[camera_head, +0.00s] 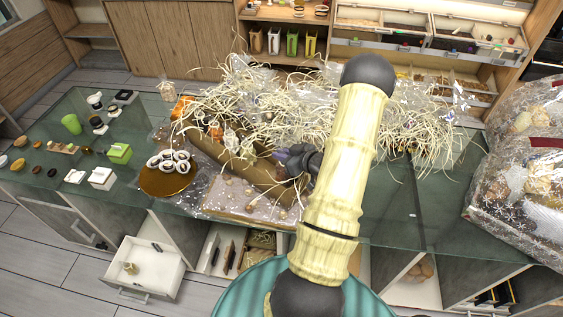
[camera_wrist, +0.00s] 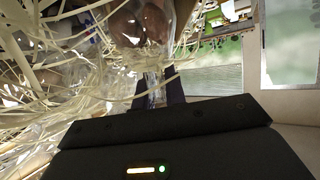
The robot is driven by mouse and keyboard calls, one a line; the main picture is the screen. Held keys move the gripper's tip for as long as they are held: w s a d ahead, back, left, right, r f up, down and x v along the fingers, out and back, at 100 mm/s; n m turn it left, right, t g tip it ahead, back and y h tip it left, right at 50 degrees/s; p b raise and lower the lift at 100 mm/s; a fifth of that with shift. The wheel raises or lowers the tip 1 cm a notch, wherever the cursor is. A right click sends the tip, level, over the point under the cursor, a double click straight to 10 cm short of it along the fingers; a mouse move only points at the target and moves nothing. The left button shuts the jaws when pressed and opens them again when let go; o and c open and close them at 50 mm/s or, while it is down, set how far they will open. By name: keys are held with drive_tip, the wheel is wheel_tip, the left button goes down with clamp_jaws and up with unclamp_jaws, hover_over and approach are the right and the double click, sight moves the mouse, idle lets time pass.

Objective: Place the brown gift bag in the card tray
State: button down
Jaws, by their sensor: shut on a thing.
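My gripper (camera_head: 297,163) is low over the straw-filled part of the glass counter in the head view. In the wrist view its dark fingers (camera_wrist: 160,92) are shut on the gathered neck of a clear bag with brown contents (camera_wrist: 150,22). I take this to be the brown gift bag; in the head view I cannot pick it out among film and straw. A brown card tray (camera_head: 238,165) shows its long near wall just left of my gripper. Straw and clear film cover much of its inside. Whether the bag touches the tray is unclear.
A round gold board with several small cups (camera_head: 172,165) stands left of the tray. A large wrapped hamper (camera_head: 525,190) is at the right. An open drawer (camera_head: 148,268) sticks out below. Bare glass (camera_head: 400,215) lies right of my arm.

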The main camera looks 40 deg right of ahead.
drive_tip(key=shift+f+p, duration=0.55)
drive_tip(key=shift+f, duration=1.45)
drive_tip(key=shift+f, duration=0.15)
drive_tip(key=c, duration=1.5)
unclamp_jaws()
drive_tip(key=shift+o, duration=0.2)
drive_tip(key=shift+r, duration=0.25)
drive_tip(key=b+v, duration=0.3)
drive_tip(key=v, duration=0.8)
drive_tip(key=shift+s, duration=0.4)
drive_tip(key=shift+s+d, duration=0.1)
